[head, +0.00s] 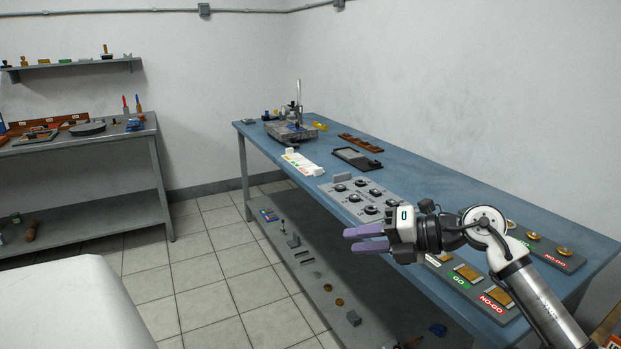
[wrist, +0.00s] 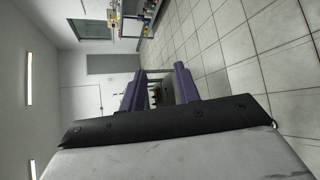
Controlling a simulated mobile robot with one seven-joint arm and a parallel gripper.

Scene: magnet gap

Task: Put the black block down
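My gripper (head: 352,239) is stretched out over the front edge of the blue workbench, with its purple fingers pointing left. In the wrist view the two fingers (wrist: 159,88) stand apart with a gap between them. Only distant room things show through the gap, and I see no block held there. I cannot pick out a black block for certain in either view. A black tray-like fixture (head: 357,158) lies on the blue workbench (head: 420,182) beyond the gripper.
A grey plate with black round parts (head: 340,187) lies near the gripper. GO and NO-GO boards (head: 480,290) lie at the near end. A grey stand (head: 290,132) is at the far end. A lower shelf (head: 318,290) holds small parts. Tiled floor (head: 215,260) is clear.

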